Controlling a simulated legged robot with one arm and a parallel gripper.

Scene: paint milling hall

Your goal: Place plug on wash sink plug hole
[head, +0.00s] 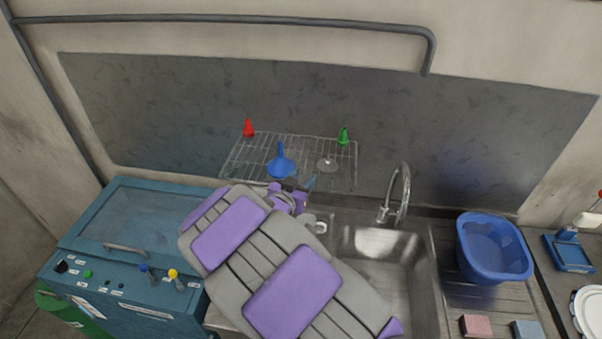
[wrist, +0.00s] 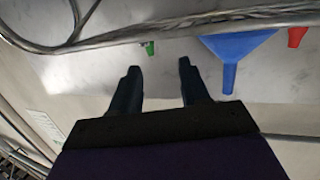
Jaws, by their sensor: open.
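The sink (head: 387,270) is a steel basin under a curved tap. Its plug hole does not show; my arm covers the left part of the basin. A small grey round piece (head: 327,163) lies on the wire rack behind the sink; it may be the plug, but I cannot tell. My gripper (head: 300,185) is at the front edge of the rack, near the blue funnel, partly hidden by my arm. In the wrist view its two dark fingers (wrist: 158,68) are apart with nothing between them.
The wire rack (head: 240,160) holds a blue funnel (head: 281,162), a red cone (head: 248,127) and a green cone (head: 343,135). The tap (head: 404,190) rises behind the basin. A blue tub (head: 493,248) stands right. A teal machine (head: 150,225) stands left.

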